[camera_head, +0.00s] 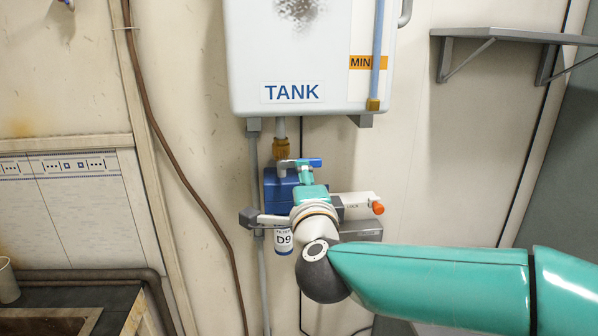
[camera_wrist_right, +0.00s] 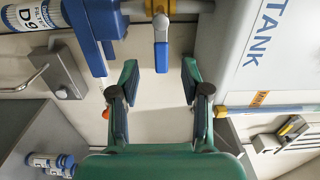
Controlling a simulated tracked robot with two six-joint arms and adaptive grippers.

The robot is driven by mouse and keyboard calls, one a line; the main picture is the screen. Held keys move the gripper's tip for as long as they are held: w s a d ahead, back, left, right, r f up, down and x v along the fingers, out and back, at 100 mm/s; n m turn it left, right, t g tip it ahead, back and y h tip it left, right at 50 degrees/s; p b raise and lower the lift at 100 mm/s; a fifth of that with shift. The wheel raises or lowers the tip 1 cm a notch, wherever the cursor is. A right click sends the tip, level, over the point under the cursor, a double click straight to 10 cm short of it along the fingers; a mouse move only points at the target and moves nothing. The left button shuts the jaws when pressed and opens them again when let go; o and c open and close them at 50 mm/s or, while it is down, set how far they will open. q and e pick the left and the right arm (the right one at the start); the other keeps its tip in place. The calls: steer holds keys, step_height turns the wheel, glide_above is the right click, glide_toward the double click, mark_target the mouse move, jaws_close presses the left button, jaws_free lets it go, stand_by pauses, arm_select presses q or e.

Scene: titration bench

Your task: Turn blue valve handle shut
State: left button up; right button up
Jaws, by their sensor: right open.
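The blue valve handle (camera_head: 314,162) sits on the pipe just under the tank, sticking out sideways across the pipe. In the right wrist view, the handle (camera_wrist_right: 161,57) hangs from a grey pivot on the pale pipe. My right gripper (camera_wrist_right: 159,80) is open there, its two fingers apart with the handle's free end in line with the gap, near the fingertips. I cannot tell whether the handle is inside the gap; no finger visibly touches it. In the head view, the right gripper (camera_head: 305,176) is just below the handle and partly covers the pipe. My left gripper is out of view.
The white tank (camera_head: 290,60) hangs above, with a brass fitting (camera_head: 282,146) below it. A blue filter housing with a D9 cartridge (camera_head: 283,240) is lower, partly behind my right arm. An orange knob (camera_head: 378,208) sticks out right of my gripper. A shelf (camera_head: 515,36) is upper right.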

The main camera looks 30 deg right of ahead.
steer(key=shift+v, duration=1.6)
steer(key=shift+d, duration=0.1)
steer(key=w+f+n+g+y, duration=0.1)
steer(key=w+f+n+g, duration=0.15)
steer(key=f, duration=0.75)
steer(key=w+f+n+g, duration=0.1)
steer(key=w+f, duration=0.2)
steer(key=f, duration=0.6)
step_height(320, 180, down, 19)
steer(key=s+a+n+g+y, duration=0.1)
steer(key=a+n+g+y, duration=0.15)
steer(key=n, duration=0.25)
steer(key=s+a+f+n+g+y, duration=0.25)
steer(key=s+f, duration=0.25)
steer(key=f, duration=0.3)
steer(key=s+a+f+n+g+y, duration=0.2)
steer(key=s+a+f, duration=0.25)
steer(key=f, duration=0.25)
steer(key=s+a+f+n+g+y, duration=0.2)
steer(key=s+a+n, duration=0.2)
steer(key=s, duration=0.3)
steer(key=s+a+f+n+g+y, duration=0.2)
steer(key=s+a+f+n+g, duration=0.1)
steer(key=s, duration=0.4)
steer(key=shift+a+f+n, duration=0.25)
steer(key=shift+a+n, duration=0.35)
steer(key=shift+a, duration=0.05)
